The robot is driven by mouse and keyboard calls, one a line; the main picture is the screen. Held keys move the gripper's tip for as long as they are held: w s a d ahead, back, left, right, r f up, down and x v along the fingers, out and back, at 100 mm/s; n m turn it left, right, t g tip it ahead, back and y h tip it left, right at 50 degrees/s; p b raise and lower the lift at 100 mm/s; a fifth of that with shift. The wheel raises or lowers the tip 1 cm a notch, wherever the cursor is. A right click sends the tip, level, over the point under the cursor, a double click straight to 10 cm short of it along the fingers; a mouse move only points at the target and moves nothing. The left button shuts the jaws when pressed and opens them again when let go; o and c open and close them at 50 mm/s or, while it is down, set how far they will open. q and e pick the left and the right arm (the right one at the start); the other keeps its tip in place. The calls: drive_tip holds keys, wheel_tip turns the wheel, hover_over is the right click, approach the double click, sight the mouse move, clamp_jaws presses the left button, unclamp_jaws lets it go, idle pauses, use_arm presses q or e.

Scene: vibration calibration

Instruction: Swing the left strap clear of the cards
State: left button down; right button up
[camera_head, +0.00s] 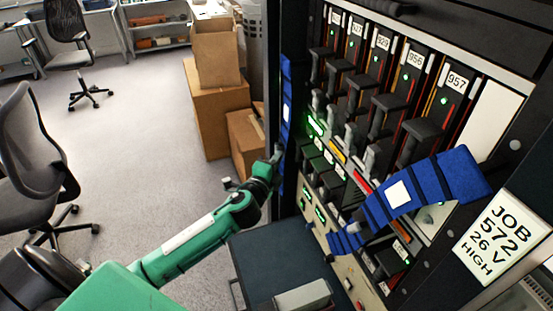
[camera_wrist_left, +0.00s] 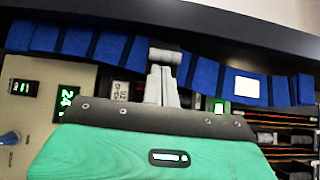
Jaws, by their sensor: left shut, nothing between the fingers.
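The left strap (camera_head: 286,68) is blue with a white patch and hangs along the left post of the rack, beside the cards. In the left wrist view the strap (camera_wrist_left: 205,75) runs across the picture behind my fingers. My left gripper (camera_head: 276,153) is shut and empty, close to the strap; whether it touches cannot be told. It also shows in the left wrist view (camera_wrist_left: 164,60). The cards (camera_head: 410,62) stand in a row with black handles and number labels, right of the left strap. My right gripper is not in view.
A second blue strap (camera_head: 455,175) crosses the lower right of the rack. A job sign (camera_head: 503,238) is at the right. Cardboard boxes (camera_head: 218,112) stand left of the rack, and office chairs (camera_head: 30,150) farther left. Open floor (camera_head: 140,150) lies between.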

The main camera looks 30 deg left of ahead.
use_arm(q)
drive_tip(key=a+b, duration=0.1)
drive_tip(key=w+b, duration=0.1)
drive_tip(key=b, duration=0.1)
drive_tip(key=shift+w+a+f+m+t, duration=0.15)
drive_tip(key=shift+w+a+m+t, duration=0.15)
drive_tip(key=shift+a+t, duration=0.1)
drive_tip(key=shift+r, duration=0.25)
